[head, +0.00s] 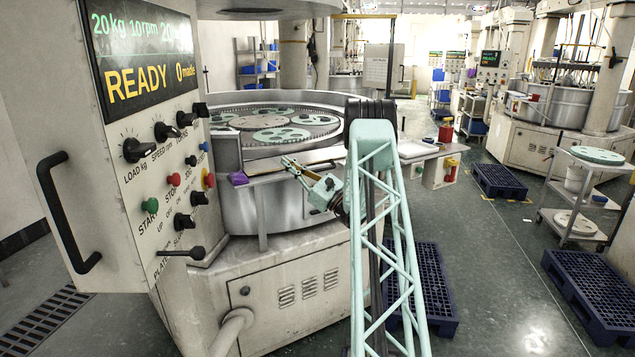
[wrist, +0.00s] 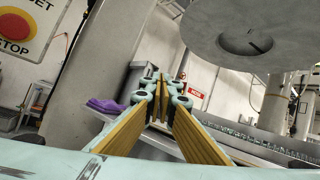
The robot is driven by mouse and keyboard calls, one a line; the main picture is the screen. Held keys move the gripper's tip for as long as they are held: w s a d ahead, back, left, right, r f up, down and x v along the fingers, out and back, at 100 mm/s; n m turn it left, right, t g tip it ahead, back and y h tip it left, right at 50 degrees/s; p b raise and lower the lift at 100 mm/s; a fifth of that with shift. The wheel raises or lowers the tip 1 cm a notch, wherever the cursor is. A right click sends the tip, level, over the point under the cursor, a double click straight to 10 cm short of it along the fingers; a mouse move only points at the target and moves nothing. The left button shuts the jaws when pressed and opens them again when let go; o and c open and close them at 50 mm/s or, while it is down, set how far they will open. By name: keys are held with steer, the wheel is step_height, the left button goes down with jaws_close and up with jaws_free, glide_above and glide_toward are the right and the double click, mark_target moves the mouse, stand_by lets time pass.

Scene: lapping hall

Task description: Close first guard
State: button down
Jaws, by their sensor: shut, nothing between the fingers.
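The lapping machine nearest me has a round basin with a curved metal wall (head: 285,205). Green carriers (head: 282,134) lie on its plate inside a toothed ring. A raised curved rim stands behind the plate; I cannot tell whether it is the first guard or whether that guard is open. My gripper (head: 288,163) is at the basin's front edge, to the right of a purple cloth (head: 238,178). In the wrist view my gripper (wrist: 158,92) has its fingers together and empty, with the purple cloth (wrist: 103,105) to their left.
The control panel (head: 165,150) with a black handle (head: 68,212) stands at the left, reading READY. A large upper disc (wrist: 250,35) hangs over the machine. Blue pallets (head: 590,290) and a cart (head: 575,210) stand right; the aisle floor (head: 500,270) has free room.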

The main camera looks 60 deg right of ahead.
steer(key=s+d+f+m+h, duration=0.4)
steer(key=s+d+f+h, duration=0.1)
steer(key=f, duration=0.6)
steer(key=s+d+f+m+h, duration=0.4)
steer(key=d+f+h, duration=0.3)
steer(key=f, duration=0.4)
steer(key=shift+s+d+f+m+g, duration=0.3)
steer(key=shift+s+d+g, duration=0.1)
steer(key=shift+s, duration=0.3)
steer(key=shift+w+r, duration=0.15)
steer(key=s+r+b+x, duration=0.1)
steer(key=r+x, duration=0.1)
steer(key=x, duration=1)
steer(key=shift+a+r, duration=0.25)
steer(key=shift+r, duration=0.1)
steer(key=shift+s+r, duration=0.1)
steer(key=shift+r, duration=0.1)
